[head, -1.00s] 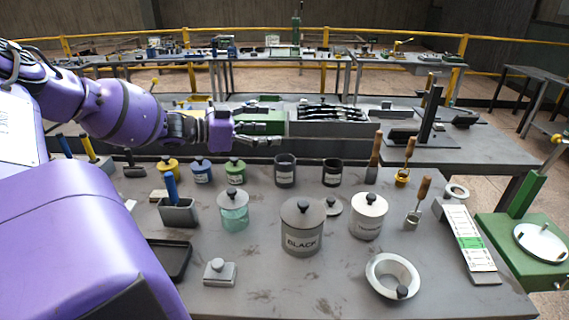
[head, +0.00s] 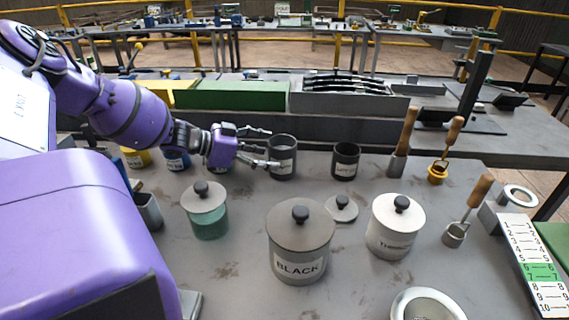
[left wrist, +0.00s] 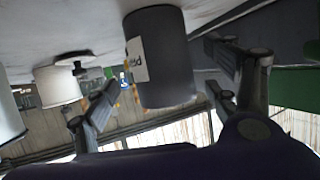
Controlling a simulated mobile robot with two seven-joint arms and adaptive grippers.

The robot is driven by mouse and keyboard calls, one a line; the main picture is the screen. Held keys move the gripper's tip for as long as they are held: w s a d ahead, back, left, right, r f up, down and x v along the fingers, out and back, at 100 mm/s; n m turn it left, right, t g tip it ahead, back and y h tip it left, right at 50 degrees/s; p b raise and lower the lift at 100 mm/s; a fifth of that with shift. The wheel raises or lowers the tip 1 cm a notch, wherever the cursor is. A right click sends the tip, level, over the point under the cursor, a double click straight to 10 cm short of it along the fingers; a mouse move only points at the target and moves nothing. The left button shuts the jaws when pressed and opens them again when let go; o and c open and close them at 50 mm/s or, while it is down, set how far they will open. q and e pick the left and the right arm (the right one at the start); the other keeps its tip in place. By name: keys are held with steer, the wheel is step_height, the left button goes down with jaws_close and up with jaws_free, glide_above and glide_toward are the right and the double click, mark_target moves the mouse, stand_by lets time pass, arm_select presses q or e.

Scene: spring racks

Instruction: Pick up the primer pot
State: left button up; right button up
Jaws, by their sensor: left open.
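The primer pot is a dark grey, open-topped cylinder (head: 284,160) with a pale label, standing on the workbench behind the large BLACK pot. In the left wrist view the pot (left wrist: 165,65) hangs large in the upper middle, its label partly readable and starting with P. My left gripper (head: 270,148) is open, its fingers pointing right at the pot's left side. In the left wrist view the gripper's fingers (left wrist: 165,95) lie on either side of the pot; I cannot tell whether either touches it. My right gripper is not in view.
A similar dark pot (head: 345,162) stands to the right. The lidded BLACK pot (head: 299,250), a white lidded pot (head: 396,230) and a green glass jar (head: 208,218) stand in front. Blue and green pots are partly hidden by my gripper. A grey ledge (head: 350,125) runs behind.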

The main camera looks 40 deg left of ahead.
mark_target(284, 156)
arm_select(q)
steer(key=b+x, duration=0.1)
steer(key=x, duration=0.3)
steer(key=shift+w+d+f+b, duration=0.1)
steer(key=shift+w+f+b, duration=0.2)
steer(key=shift+b, duration=0.05)
steer(key=shift+w+d+f, duration=0.1)
steer(key=shift+w+d, duration=0.05)
steer(key=shift+w, duration=0.25)
steer(key=c, duration=1.8)
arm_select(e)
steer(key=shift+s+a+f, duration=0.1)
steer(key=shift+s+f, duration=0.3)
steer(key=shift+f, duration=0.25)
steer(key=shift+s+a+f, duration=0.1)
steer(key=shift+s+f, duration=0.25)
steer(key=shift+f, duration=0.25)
